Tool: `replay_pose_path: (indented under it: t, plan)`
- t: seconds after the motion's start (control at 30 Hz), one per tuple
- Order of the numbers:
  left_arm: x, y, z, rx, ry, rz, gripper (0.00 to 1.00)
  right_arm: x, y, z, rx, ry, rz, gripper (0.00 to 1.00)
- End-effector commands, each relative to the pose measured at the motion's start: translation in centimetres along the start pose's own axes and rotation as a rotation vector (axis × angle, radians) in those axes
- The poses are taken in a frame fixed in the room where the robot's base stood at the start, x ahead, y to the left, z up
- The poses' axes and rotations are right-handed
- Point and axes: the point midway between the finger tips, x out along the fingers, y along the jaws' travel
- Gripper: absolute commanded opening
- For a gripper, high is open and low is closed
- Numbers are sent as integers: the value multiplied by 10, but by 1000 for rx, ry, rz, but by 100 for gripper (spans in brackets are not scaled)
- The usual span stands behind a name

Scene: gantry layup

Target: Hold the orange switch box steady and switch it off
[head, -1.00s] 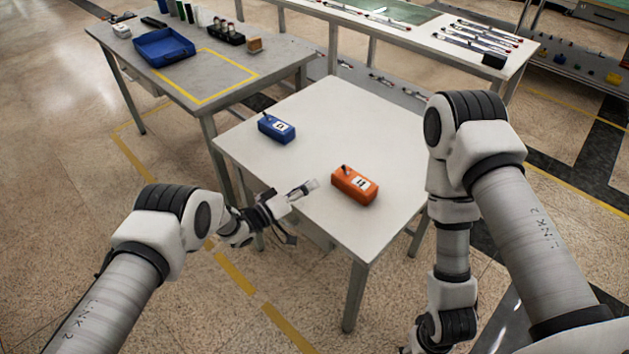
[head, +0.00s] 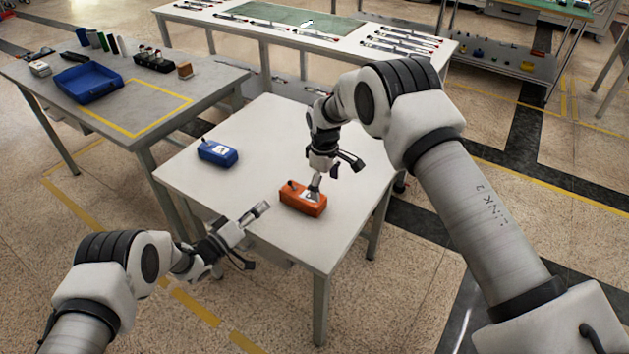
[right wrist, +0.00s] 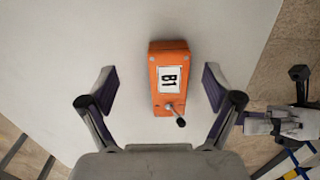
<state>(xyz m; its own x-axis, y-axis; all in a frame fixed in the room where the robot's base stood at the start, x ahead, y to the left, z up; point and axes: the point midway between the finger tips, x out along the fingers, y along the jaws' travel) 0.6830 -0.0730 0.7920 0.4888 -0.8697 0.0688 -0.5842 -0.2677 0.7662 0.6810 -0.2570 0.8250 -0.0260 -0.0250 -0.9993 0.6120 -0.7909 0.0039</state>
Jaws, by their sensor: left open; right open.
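The orange switch box (head: 301,201) lies on the white table, near its front edge. A small dark lever (right wrist: 176,117) stands at one end, next to a white label reading B1 (right wrist: 168,79). My right gripper (head: 334,173) is open above the box. In the right wrist view its spread fingers (right wrist: 159,90) lie to either side of the box, with visible space on both sides. My left gripper (head: 252,236) is open and empty, at the table's front left edge, apart from the box.
A blue switch box (head: 217,152) sits farther back left on the white table (head: 262,140). A grey table (head: 60,125) with a blue tray (head: 88,83) stands behind left. The white tabletop is otherwise clear.

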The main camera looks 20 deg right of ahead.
Motion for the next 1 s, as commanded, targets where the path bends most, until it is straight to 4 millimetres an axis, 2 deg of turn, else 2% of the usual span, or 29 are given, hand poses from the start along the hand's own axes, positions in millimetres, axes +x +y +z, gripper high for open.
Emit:
replay_pose_path:
  t: [0.07,0.17,0.27,0.5,0.6,0.9,0.93,1.0]
  plan:
    - [0,0,0,0,0,0,42,-8,-9,-16,-5,22,0,90]
    - [0,0,0,0,0,0,42,-8,-13,-24,-6,33,-2,90]
    - [0,0,0,0,0,0,42,3,-14,-25,-5,32,-4,90]
    - [0,0,0,0,0,0,42,47,-14,-26,-5,32,-3,90]
    - [0,0,0,0,0,0,42,60,-13,-26,-5,33,-2,90]
    - [0,0,0,0,0,0,42,67,-13,-26,-4,33,-1,90]
    - [0,0,0,0,0,0,42,67,-13,-26,-4,33,-2,86]
    - [0,0,0,0,0,0,42,67,-13,-26,-4,33,-2,61]
